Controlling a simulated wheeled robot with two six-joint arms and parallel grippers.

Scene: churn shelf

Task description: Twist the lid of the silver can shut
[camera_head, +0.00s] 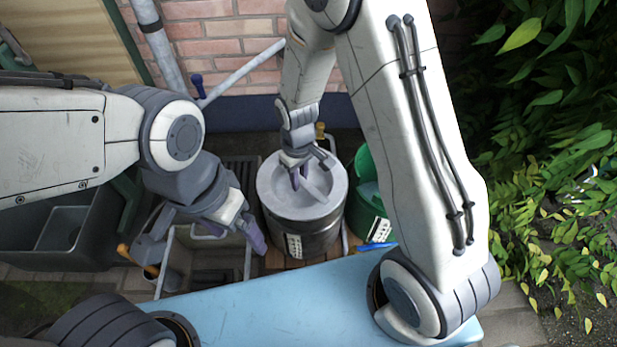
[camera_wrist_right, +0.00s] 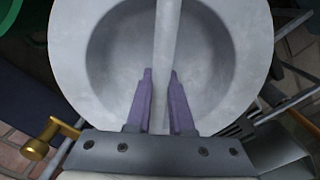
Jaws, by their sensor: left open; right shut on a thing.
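The silver can (camera_head: 312,238) stands upright behind the blue surface, with its round light-grey lid (camera_head: 325,207) on top. The lid has a recessed dish with a straight bar across it, and it fills most of the right wrist view (camera_wrist_right: 250,60). My right gripper (camera_head: 299,178) reaches down from above. Its purple fingers (camera_wrist_right: 160,95) are shut on the lid's bar (camera_wrist_right: 167,40), one on each side. My left gripper (camera_head: 252,228) is open and empty, just left of the can. Whether it touches the can I cannot tell.
A green bin (camera_head: 366,172) stands close to the right of the can. A grey crate (camera_head: 205,240) sits to the left, under my left gripper. A pale blue surface (camera_head: 270,305) lies in front. A brick wall (camera_head: 235,40) is behind, and leafy plants (camera_head: 560,180) are at the right.

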